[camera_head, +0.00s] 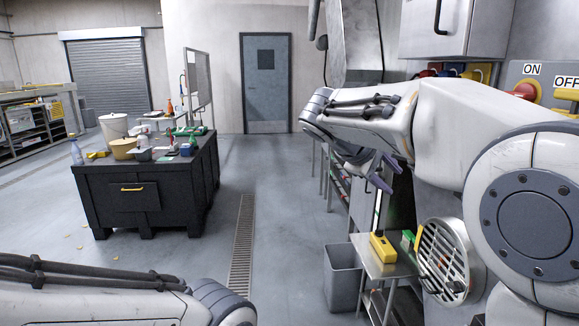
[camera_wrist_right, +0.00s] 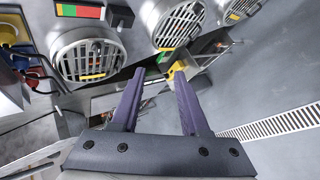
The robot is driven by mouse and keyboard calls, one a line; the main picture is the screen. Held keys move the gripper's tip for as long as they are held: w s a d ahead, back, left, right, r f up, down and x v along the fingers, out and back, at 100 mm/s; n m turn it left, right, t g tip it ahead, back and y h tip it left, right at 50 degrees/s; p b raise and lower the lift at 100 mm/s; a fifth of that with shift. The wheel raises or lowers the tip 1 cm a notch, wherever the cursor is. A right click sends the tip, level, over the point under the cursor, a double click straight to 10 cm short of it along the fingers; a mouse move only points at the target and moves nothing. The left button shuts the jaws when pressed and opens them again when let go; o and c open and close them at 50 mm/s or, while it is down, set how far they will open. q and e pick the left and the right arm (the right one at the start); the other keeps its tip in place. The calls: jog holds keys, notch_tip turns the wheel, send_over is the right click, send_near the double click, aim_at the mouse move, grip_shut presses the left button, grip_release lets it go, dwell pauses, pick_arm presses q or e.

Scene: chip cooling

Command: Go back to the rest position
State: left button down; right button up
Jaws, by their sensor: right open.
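My right gripper (camera_head: 384,173) hangs in the air right of the middle of the head view, below the bent end of my right arm. Its two purple-grey fingers are apart. In the right wrist view, the right gripper (camera_wrist_right: 158,72) also shows open, with nothing held between its fingers. Beyond its fingertips a yellow thing and round grilles show, apart from it. My left arm lies across the lower left of the head view; its gripper is out of view.
A small metal table (camera_head: 392,264) with a yellow box (camera_head: 383,246) stands below the right gripper, beside a round grille (camera_head: 443,258) and a grey bin (camera_head: 342,276). A black workbench (camera_head: 137,194) holding several items stands left. The middle floor (camera_head: 290,205) is clear.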

jog(key=s+a+f+g+y+p, duration=0.1)
jog(key=s+a+f, duration=0.4)
jog(key=s, duration=0.5)
jog(key=s+a+f+g+y+p, duration=0.2)
jog(key=s+a+f+y, duration=0.3)
jog(key=s, duration=0.6)
jog(key=s+a+f+g+y+p, duration=0.1)
jog(key=s+a+f+g+y, duration=0.1)
jog(key=s+a+f, duration=0.3)
jog(key=s+f+y, duration=0.1)
jog(key=s+f, duration=0.2)
jog(key=s, duration=0.3)
jog(key=shift+a+f+g+y, duration=0.15)
jog(key=shift+a+g+y, duration=0.15)
jog(key=shift+a+g, duration=0.1)
